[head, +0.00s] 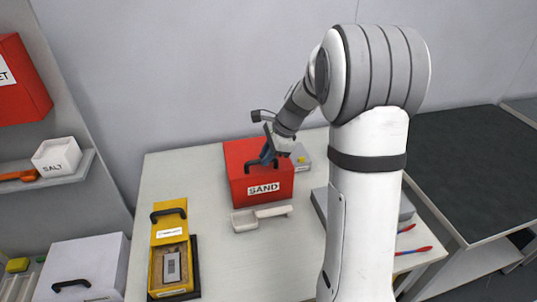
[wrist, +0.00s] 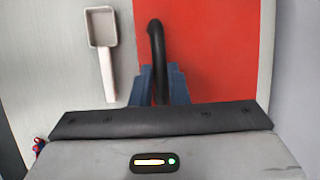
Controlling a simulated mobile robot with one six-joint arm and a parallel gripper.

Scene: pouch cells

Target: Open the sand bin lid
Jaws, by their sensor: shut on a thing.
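The red sand bin (head: 264,188), labelled SAND, stands on the pale table with its lid (head: 240,156) lying flat and closed on top. A black handle sits on the lid. My gripper (head: 268,155) is over the lid, its blue fingers shut on the handle. In the wrist view, the black handle (wrist: 155,50) runs down between my blue fingers (wrist: 160,85), with the red lid (wrist: 215,50) behind it. The far part of the lid is partly hidden by my gripper in the head view.
A white scoop (head: 245,220) lies in front of the bin. A yellow container (head: 169,235) stands at the front left. A grey box (head: 301,158) is close behind the bin on the right. Red-handled tools (head: 412,251) lie right of my arm. Bare table lies left of the bin.

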